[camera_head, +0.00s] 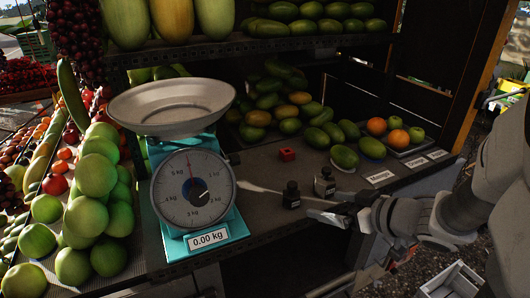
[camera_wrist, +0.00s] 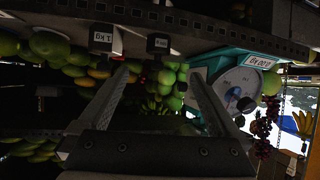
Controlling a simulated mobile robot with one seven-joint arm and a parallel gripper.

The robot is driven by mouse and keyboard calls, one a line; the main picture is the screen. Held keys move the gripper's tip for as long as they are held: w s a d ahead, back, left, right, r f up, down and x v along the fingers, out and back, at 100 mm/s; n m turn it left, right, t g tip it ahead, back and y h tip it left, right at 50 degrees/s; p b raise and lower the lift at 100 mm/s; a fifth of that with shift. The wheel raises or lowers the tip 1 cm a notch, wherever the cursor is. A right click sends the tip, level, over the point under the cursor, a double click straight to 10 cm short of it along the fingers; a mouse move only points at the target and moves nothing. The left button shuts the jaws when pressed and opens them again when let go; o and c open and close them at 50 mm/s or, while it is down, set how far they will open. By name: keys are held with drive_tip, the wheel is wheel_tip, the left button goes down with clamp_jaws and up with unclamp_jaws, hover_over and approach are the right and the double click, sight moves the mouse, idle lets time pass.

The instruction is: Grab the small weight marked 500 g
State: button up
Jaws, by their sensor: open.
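Two small dark weights stand on the counter to the right of the scale. The one nearer the scale (camera_head: 291,195) also shows in the wrist view (camera_wrist: 158,43), and its label there is too small to read surely. The other weight (camera_head: 324,182) appears in the wrist view with a label reading 1 kg (camera_wrist: 103,38). My gripper (camera_wrist: 160,75) is open and empty, with its two fingers apart. In the head view my gripper (camera_head: 330,212) is at the counter's front edge, just in front of the weights. The wrist view is upside down.
A turquoise scale (camera_head: 196,197) with a metal pan reads 0.00 kg, left of the weights. A small red block (camera_head: 287,154), mangoes (camera_head: 344,157) and a tray of oranges and apples (camera_head: 403,141) lie behind and to the right. Green fruit (camera_head: 96,175) is piled left of the scale.

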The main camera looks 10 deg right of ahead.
sight(295, 196)
drive_tip(key=p+x, duration=0.5)
drive_tip(key=x, duration=0.4)
drive_tip(key=shift+p, duration=0.3)
drive_tip(key=shift+x, duration=2.85)
drive_tip(key=shift+w+d+r, duration=0.1)
drive_tip(key=shift+w+r, duration=0.05)
clamp_jaws()
